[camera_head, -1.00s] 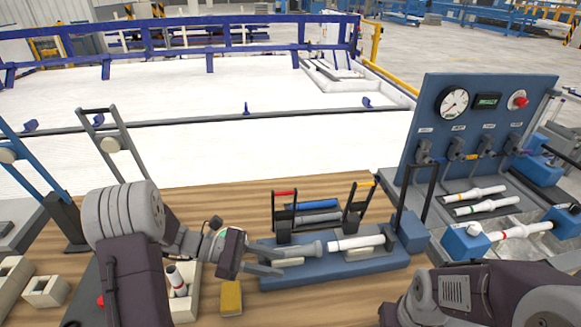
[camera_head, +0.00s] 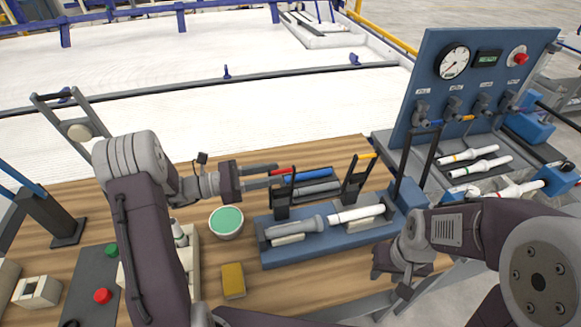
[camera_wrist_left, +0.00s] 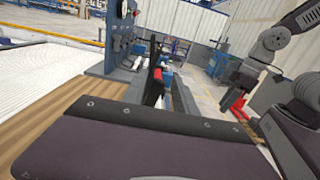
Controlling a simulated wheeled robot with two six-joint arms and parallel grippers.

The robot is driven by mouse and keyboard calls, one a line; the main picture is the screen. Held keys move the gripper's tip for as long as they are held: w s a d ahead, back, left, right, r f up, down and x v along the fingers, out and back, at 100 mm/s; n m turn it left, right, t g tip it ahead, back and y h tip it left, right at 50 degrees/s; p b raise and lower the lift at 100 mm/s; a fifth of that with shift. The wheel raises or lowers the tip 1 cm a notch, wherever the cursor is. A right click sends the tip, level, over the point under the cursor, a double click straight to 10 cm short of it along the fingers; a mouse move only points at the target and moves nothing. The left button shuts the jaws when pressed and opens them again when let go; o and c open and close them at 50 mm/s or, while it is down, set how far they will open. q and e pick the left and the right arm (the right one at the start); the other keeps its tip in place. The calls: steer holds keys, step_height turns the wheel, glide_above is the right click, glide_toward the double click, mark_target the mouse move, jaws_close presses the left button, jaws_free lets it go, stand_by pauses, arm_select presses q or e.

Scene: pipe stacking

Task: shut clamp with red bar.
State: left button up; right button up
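The clamp with the red bar (camera_head: 284,170) stands upright at the left of the blue fixture (camera_head: 330,248), its dark frame raised. The red bar also shows in the left wrist view (camera_wrist_left: 158,73). My left gripper (camera_head: 279,175) is open, with its two fingers pointing right and their tips at the left end of the red bar. Whether they touch it I cannot tell. A grey pipe piece (camera_head: 295,227) and a white pipe (camera_head: 352,215) lie end to end in the fixture. My right gripper (camera_head: 392,263) is at the fixture's right front; its fingers are not clear.
A clamp with a yellow bar (camera_head: 366,156) stands upright at the fixture's right. A green-topped bowl (camera_head: 226,221) and a yellow block (camera_head: 233,280) are left of the fixture. A blue gauge panel (camera_head: 440,100) rises at the right, with white pipes (camera_head: 470,153) in front.

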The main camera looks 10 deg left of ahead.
mark_target(292, 170)
arm_select(q)
steer(key=x, duration=0.5)
steer(key=shift+w+d+f+p, duration=0.1)
steer(key=shift+w+d+p, duration=0.05)
steer(key=shift+w+p, duration=0.25)
steer(key=shift+d, duration=0.4)
steer(key=shift+s+a, duration=0.1)
steer(key=shift+a, duration=0.1)
jaws_close()
stand_by(0.3)
